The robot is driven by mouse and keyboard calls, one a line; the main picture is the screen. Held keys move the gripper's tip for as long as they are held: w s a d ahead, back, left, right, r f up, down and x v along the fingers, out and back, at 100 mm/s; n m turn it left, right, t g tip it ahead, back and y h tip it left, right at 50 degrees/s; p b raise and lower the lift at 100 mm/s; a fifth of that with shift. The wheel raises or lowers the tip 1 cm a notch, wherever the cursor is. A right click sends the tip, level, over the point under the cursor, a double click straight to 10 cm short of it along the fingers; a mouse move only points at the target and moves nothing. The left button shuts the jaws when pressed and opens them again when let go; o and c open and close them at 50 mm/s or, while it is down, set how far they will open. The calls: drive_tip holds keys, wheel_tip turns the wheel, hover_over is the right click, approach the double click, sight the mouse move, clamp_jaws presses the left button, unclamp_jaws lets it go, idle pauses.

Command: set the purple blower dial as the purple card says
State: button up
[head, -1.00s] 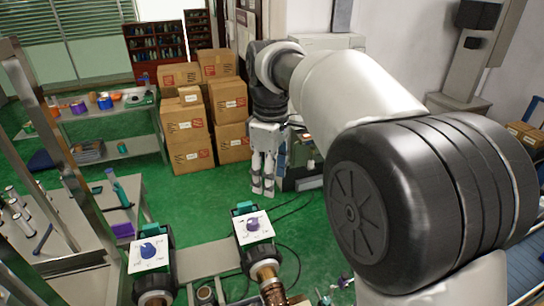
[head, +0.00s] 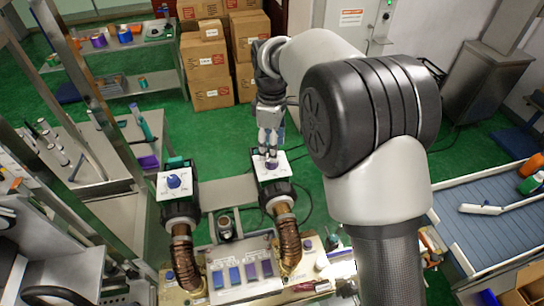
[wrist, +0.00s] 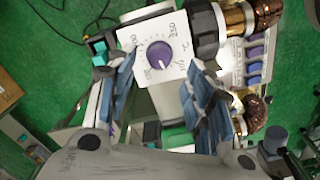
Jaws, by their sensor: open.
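The purple dial (head: 271,164) sits on a white marked plate on the right-hand blower unit. My gripper (head: 270,152) is right over this dial in the head view. In the wrist view my gripper (wrist: 160,72) is open, its blue-grey fingers on either side below the dial; I cannot tell whether they touch it.
A second, bluer dial (head: 173,181) sits on the left-hand blower unit. Ribbed copper hoses (head: 287,232) run down from both units. A metal rack (head: 85,150) stands at left, a conveyor (head: 480,225) at right. Cardboard boxes (head: 208,75) stand behind on the green floor.

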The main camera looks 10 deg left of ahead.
drive_tip(key=shift+f, duration=2.65)
drive_tip(key=shift+c, duration=0.5)
drive_tip(key=c, duration=1)
